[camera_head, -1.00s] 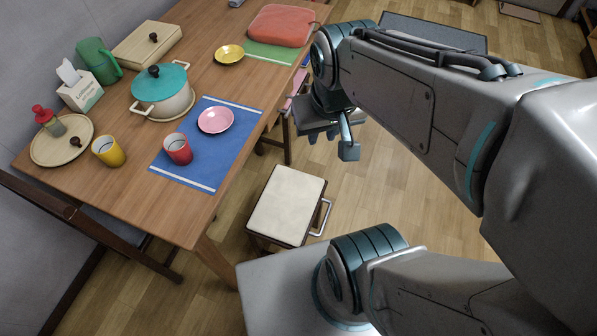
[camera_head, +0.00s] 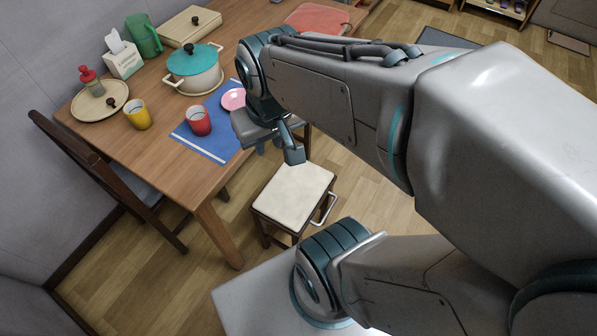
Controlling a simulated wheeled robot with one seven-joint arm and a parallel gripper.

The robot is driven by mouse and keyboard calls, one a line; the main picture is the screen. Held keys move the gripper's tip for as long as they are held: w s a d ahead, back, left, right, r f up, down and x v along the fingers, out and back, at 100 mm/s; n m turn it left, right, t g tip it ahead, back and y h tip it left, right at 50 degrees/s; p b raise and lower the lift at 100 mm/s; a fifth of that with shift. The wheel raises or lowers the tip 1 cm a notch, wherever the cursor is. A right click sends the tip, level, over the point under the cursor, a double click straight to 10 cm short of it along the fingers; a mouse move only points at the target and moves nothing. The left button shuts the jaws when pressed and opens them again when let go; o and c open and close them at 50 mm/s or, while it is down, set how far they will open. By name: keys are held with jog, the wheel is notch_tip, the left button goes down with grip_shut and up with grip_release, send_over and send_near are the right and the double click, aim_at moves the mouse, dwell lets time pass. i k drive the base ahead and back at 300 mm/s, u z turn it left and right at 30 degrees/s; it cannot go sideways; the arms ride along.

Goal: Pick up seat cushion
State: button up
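A flat red cushion (camera_head: 318,18) with rounded corners lies at the far end of the wooden table, partly hidden behind my arm. A stool (camera_head: 293,190) with a cream, cushion-like top stands on the floor beside the table; I cannot tell whether that top is a loose cushion. My gripper (camera_head: 272,147) hangs at the table's right edge, above and behind the stool and well nearer than the red cushion.
The table (camera_head: 175,150) carries a blue mat (camera_head: 212,146), red cup (camera_head: 198,121), yellow cup (camera_head: 137,114), teal-lidded pot (camera_head: 195,70), pink plate (camera_head: 233,99) and green pitcher (camera_head: 143,36). A dark chair (camera_head: 110,175) stands at left. Floor right of the stool is clear.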

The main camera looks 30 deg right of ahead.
aim_at(308, 17)
jog(key=z, duration=0.05)
jog(key=k, duration=0.9)
jog(key=z, duration=0.5)
jog(key=i, duration=0.5)
